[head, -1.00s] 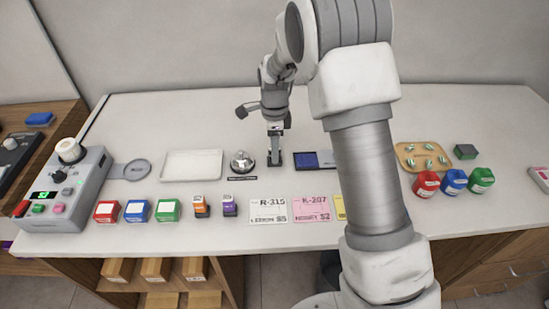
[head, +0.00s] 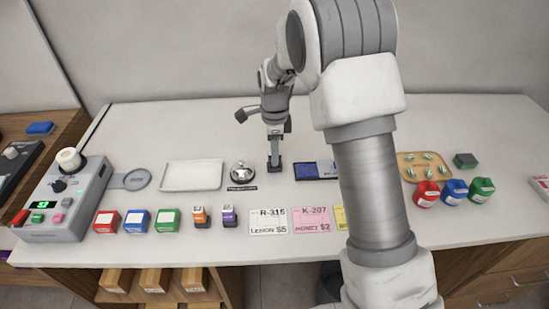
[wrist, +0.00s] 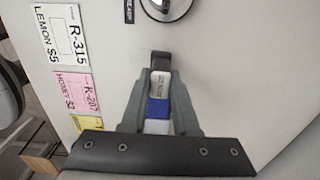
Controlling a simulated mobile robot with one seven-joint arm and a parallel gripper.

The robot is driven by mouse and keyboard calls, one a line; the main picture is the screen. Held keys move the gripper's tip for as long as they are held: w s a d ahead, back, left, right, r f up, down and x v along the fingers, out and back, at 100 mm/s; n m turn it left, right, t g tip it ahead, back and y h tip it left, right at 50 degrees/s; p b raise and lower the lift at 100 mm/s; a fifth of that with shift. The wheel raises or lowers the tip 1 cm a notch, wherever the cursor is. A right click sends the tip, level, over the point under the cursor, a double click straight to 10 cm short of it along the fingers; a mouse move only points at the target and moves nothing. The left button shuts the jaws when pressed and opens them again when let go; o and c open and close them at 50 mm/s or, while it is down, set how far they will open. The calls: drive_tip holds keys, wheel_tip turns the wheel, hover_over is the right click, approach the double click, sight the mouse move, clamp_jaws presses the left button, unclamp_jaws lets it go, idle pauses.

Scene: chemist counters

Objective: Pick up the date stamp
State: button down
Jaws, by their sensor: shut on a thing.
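The date stamp (wrist: 158,85) is between the fingers of my gripper (wrist: 160,78) in the wrist view. It shows a dark end, a pale part with small print and a blue part; the fingers hide its sides. In the head view the stamp's dark base (head: 274,167) shows under my gripper (head: 275,157), which points down over the counter, between the bell and the blue ink pad. My gripper is shut on the stamp. I cannot tell for sure whether its base touches the counter.
The silver bell (head: 242,173) is close on the left, the blue ink pad (head: 308,171) close on the right. A white tray (head: 191,176) is farther left. The counter behind is clear.

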drive_tip(key=r, duration=0.1)
drive_tip(key=d+r, duration=0.1)
drive_tip(key=r, duration=0.1)
drive_tip(key=shift+w+d, duration=0.1)
drive_tip(key=shift+w, duration=0.05)
drive_tip(key=w+d+r, duration=0.1)
drive_tip(key=d+r, duration=0.5)
drive_tip(key=d, duration=0.4)
drive_tip(key=shift+w+d, duration=0.15)
drive_tip(key=shift+w, duration=0.25)
